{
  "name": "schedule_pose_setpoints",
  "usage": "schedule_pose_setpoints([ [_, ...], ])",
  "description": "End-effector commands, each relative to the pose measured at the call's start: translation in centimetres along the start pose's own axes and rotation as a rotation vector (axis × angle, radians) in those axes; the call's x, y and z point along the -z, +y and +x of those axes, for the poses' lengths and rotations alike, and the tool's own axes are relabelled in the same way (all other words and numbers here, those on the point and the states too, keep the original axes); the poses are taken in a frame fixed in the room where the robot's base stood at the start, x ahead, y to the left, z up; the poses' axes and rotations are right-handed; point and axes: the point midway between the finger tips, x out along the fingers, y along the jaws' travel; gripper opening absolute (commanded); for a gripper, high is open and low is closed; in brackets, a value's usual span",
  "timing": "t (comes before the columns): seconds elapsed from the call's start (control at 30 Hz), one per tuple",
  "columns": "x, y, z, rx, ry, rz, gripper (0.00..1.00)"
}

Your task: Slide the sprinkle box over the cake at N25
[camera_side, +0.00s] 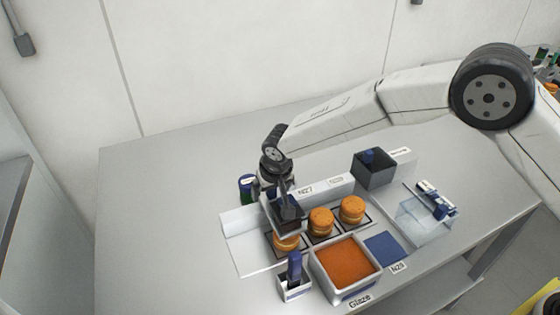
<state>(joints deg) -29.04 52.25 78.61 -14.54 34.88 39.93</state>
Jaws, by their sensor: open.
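Three round orange-brown cakes stand in a row on dark square plates: a left cake (286,242), a middle cake (321,221) and a right cake (352,209). My gripper (287,196) points down over the left cake and is open. A dark box (289,221) is just below my gripper, over the back of the left cake and partly hiding it. It may be the sprinkle box; I cannot tell whether it touches the gripper or the cake. A label behind the row seems to read N27; another is too faint, and no N25 is readable.
A white tray of orange glaze (348,263) stands in front of the cakes, with a blue mat (384,247) to its right. A grey box (374,170) is behind right, a clear bin (424,222) right. A white holder (294,287) with a blue tool is in front. The table's left is clear.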

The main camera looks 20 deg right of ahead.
Motion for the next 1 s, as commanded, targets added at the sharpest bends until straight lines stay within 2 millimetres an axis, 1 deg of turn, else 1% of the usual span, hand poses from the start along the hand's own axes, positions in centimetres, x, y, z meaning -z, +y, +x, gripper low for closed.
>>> schedule_pose_setpoints([
  [0.9, 1.9, 0.0, -6.0, 0.001, 0.002, 0.0, 1.0],
  [1.0, 2.0, 0.0, -6.3, 0.0, 0.001, 0.0, 1.0],
])
